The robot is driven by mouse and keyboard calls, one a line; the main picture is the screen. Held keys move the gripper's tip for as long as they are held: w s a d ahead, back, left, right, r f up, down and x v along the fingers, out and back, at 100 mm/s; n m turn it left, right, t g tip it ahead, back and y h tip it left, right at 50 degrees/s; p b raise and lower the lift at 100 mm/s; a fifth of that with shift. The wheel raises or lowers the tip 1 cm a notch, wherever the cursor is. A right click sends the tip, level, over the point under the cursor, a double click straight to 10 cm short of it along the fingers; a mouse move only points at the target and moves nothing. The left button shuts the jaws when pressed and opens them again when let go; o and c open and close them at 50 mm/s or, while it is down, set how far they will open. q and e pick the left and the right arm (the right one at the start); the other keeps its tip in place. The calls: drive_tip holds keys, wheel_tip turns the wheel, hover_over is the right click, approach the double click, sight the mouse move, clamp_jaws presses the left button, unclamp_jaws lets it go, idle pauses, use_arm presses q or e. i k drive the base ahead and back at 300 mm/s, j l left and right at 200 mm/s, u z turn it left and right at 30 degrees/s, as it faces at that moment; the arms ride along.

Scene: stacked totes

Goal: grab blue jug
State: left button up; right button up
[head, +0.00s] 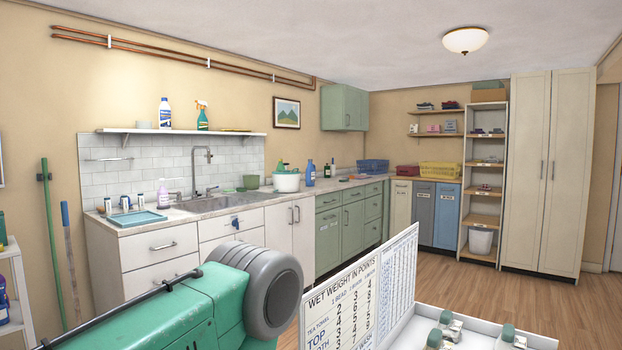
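No clear blue jug stands out. Dark blue containers (3,306), cut off by the left edge, stand on a white shelf rack; I cannot tell whether one is a jug. A slim blue bottle (310,174) stands upright on the far counter, right of a white tub. A white bottle with a blue label (165,114) stands on the wall shelf. Neither of my grippers shows in the head view.
A large teal form (190,315) with a grey rounded end blocks the lower left foreground. A lettered white board (335,300) and a white tray (400,335) with small bottles are close at lower right. Wooden floor (480,295) beyond is clear.

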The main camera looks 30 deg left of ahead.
sight(310, 171)
drive_tip(key=j+u, duration=0.2)
drive_tip(key=u, duration=0.15)
drive_tip(key=j+u, duration=0.45)
drive_tip(key=u, duration=0.25)
drive_tip(key=i+j+u, duration=0.3)
drive_tip(key=i+j, duration=0.2)
drive_tip(key=j, duration=0.25)
drive_tip(key=i+j+u, duration=0.35)
drive_tip(key=i+j, duration=0.15)
drive_tip(key=i+z, duration=0.35)
drive_tip(key=i+j+z, duration=0.15)
drive_tip(key=i+z, duration=0.2)
drive_tip(key=i+j+z, duration=0.15)
drive_tip(key=z, duration=0.2)
drive_tip(key=i+l+z, duration=0.2)
drive_tip(key=i+z, duration=0.25)
drive_tip(key=i, duration=0.5)
drive_tip(key=i+j+z, duration=0.15)
drive_tip(key=i+z, duration=0.3)
drive_tip(key=i, duration=2.45)
drive_tip(key=i+l, duration=0.1)
drive_tip(key=i, duration=0.5)
drive_tip(key=i+u, duration=0.15)
drive_tip(key=i, duration=0.5)
drive_tip(key=i+l, duration=0.2)
drive_tip(key=i, duration=0.4)
